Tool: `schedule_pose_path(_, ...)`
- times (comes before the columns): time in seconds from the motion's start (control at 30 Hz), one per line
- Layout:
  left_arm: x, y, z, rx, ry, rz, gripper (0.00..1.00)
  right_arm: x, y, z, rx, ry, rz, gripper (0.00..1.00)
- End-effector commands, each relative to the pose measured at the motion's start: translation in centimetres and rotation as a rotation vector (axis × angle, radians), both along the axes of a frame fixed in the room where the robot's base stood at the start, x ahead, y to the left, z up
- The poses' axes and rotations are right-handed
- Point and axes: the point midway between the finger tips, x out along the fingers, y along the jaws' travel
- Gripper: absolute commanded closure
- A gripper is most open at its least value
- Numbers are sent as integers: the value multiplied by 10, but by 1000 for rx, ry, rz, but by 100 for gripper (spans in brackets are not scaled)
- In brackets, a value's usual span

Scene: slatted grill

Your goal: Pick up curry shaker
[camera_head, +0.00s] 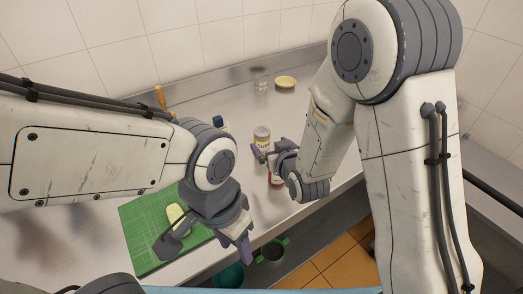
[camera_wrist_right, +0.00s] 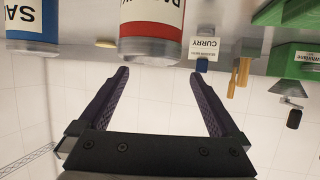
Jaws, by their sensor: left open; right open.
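In the upside-down right wrist view, the open, empty jaws (camera_wrist_right: 158,76) face a red-labelled container (camera_wrist_right: 152,30), with a small white label reading "CURRY" (camera_wrist_right: 203,50) farther off to the right.
A blue-labelled container (camera_wrist_right: 32,25) shows in the wrist view.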

Motion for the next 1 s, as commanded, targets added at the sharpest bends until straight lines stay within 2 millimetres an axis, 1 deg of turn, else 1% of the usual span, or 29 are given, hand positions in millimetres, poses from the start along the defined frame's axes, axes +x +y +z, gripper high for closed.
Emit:
schedule_pose_path(0.03, 0, 0, -12, 0, 0, 0, 50, 2, 0, -5, 2, -5, 0, 2)
schedule_pose_path(0.07, 0, 0, -12, 0, 0, 0, 50, 4, 1, -4, 1, -3, 0, 2)
schedule_pose_path(0.1, 0, 0, -3, 1, 1, 0, 50, 10, 3, -3, 0, 1, 0, 2)
schedule_pose_path(0.2, 0, 0, 0, -1, -1, 0, 50, 20, 6, -7, -1, 2, 0, 2)
schedule_pose_path(0.37, 0, 0, 2, 0, 0, 0, 50, 27, 8, -11, 0, 2, -1, 2)
schedule_pose_path(0.43, 0, 0, 6, 0, 0, 0, 50, 34, 8, -13, 0, 3, -1, 2)
schedule_pose_path(0.6, 0, 0, 18, 0, 0, 0, 50, 55, 10, -22, 0, 3, -1, 2)
schedule_pose_path(0.7, 0, 0, 20, 0, 0, 0, 50, 66, 15, -28, 1, 1, 0, 2)
schedule_pose_path(0.8, 0, 0, 20, 0, 0, 0, 50, 71, 17, -31, 1, 1, 0, 2)
schedule_pose_path(1.0, 0, 0, 20, 0, 0, 0, 50, 72, 17, -32, 1, 1, 0, 2)
